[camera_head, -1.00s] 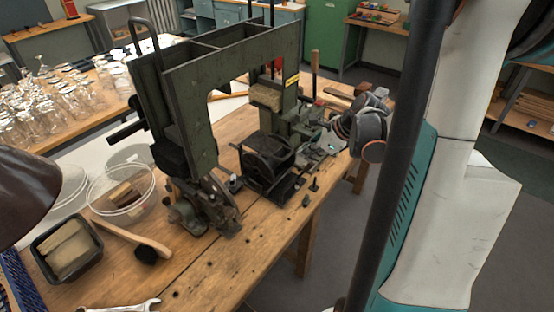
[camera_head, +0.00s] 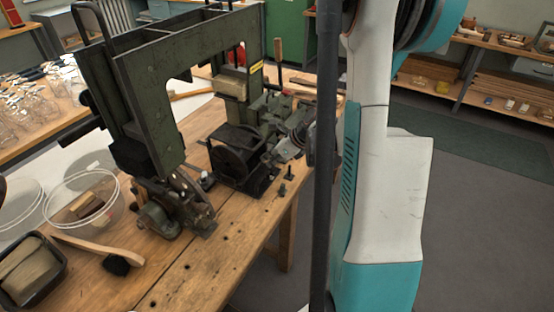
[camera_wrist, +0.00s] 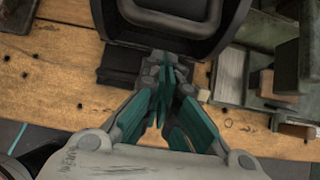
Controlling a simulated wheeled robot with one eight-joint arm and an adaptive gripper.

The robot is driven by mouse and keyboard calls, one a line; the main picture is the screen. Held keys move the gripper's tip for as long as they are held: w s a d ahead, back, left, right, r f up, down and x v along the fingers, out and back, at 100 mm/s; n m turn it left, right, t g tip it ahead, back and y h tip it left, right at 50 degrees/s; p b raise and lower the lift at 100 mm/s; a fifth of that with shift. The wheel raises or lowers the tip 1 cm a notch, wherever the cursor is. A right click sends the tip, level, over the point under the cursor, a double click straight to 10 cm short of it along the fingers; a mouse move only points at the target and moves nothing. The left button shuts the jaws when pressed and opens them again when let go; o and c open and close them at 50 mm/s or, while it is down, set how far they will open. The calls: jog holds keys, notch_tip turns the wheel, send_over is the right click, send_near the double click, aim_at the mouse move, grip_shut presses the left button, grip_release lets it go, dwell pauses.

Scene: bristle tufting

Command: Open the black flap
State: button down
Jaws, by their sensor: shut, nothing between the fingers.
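A black box-like part (camera_head: 238,150), which seems to carry the black flap, sits low on the green machine (camera_head: 147,95) at the bench's front side. In the wrist view, a black rimmed part (camera_wrist: 170,38), probably the same one, fills the top middle. I cannot make out the flap's edge or hinge, and no opening shows clearly. My gripper (camera_wrist: 166,80) is shut and empty, its teal fingers together just below that black rim. I cannot tell whether they touch it. In the head view, my wrist is just right of the black part, partly hidden.
The wooden bench (camera_head: 205,265) has small dark holes and pegs. A brush (camera_head: 100,253), a clear bowl (camera_head: 83,205) and a black tray (camera_head: 28,272) lie at left. Metal machine parts (camera_wrist: 285,80) crowd the wrist view's right side. Open floor (camera_head: 470,220) lies right of the bench.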

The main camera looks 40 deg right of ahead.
jog(key=shift+w+a+r, duration=0.1)
jog(key=shift+r, duration=0.8)
jog(key=shift+w+a+r, duration=0.1)
jog(key=shift+r, duration=0.8)
jog(key=w+a+r+g+h+p, duration=0.1)
jog(key=w+r+g+p, duration=0.1)
jog(key=r+p, duration=0.3)
jog(key=w+r+g+h+p, duration=0.1)
jog(key=w+r+g+p, duration=0.2)
jog(key=r+p, duration=0.3)
jog(key=shift+a+r+g, duration=0.3)
jog(key=shift+a+r, duration=0.05)
jog(key=shift+r, duration=1.1)
